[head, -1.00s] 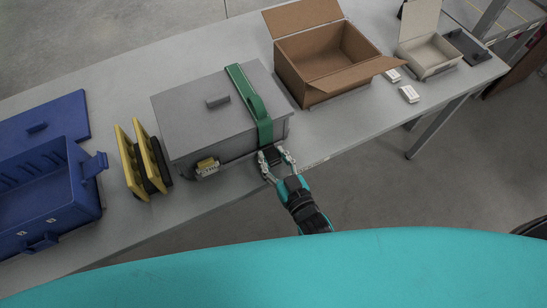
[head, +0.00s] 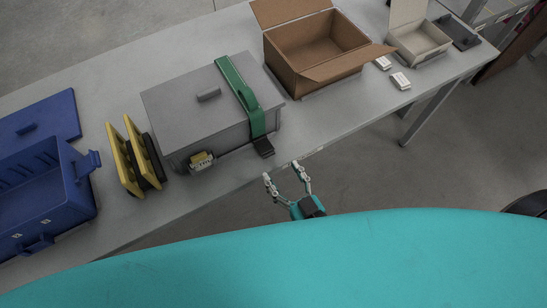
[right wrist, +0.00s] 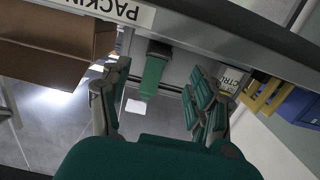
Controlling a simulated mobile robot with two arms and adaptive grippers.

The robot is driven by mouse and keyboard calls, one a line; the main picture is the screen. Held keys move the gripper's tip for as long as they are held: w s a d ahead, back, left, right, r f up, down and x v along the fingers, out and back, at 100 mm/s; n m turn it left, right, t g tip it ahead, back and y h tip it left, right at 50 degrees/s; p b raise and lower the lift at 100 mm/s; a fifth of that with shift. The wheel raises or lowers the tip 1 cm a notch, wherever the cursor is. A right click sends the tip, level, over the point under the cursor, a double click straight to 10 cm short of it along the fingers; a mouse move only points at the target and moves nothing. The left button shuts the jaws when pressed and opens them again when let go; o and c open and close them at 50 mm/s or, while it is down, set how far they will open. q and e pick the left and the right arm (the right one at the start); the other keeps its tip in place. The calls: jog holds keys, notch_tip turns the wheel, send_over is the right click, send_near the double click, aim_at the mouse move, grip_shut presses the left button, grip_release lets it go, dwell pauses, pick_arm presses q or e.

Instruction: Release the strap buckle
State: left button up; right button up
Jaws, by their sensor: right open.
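A grey lidded box (head: 190,110) stands on the table with a green strap (head: 238,88) running over its lid and down its front. A black buckle (head: 263,147) is at the strap's lower front end and juts outward; I cannot tell whether it is latched. My right gripper (head: 286,177) is open and empty, in front of the table edge and apart from the buckle. In the right wrist view, the green strap (right wrist: 152,76) and black buckle (right wrist: 159,49) show between the spread fingers (right wrist: 158,72). My left gripper is not in view.
A yellow-and-black part (head: 134,160) and a blue bin (head: 45,200) are left of the box. An open cardboard box (head: 320,55), small white packs (head: 400,81) and a beige box (head: 420,40) are to the right. The table front right of the buckle is clear.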

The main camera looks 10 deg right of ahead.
jog(key=shift+v, duration=1.6)
jog(key=s+d+f+g+h, duration=0.1)
jog(key=s+d+f+g, duration=0.15)
jog(key=f, duration=0.75)
jog(key=s+d+f+g+h, duration=0.1)
jog(key=s+f+g, duration=0.2)
jog(key=f, duration=0.6)
jog(key=s+d+f+g+h, duration=0.1)
jog(key=s+d+f+g, duration=0.1)
jog(key=f, duration=0.8)
jog(key=s+d+f+g+h, duration=0.1)
jog(key=s+d+f+g, duration=0.2)
jog(key=s+f, duration=0.3)
jog(key=s+d+f+m+g+h, duration=0.1)
jog(key=s+d+f+g, duration=0.3)
jog(key=s+f, duration=0.3)
jog(key=s+d, duration=0.1)
jog(key=s, duration=0.2)
jog(key=shift+d+f, duration=0.15)
jog(key=shift+d, duration=0.15)
jog(key=shift+g, duration=0.25)
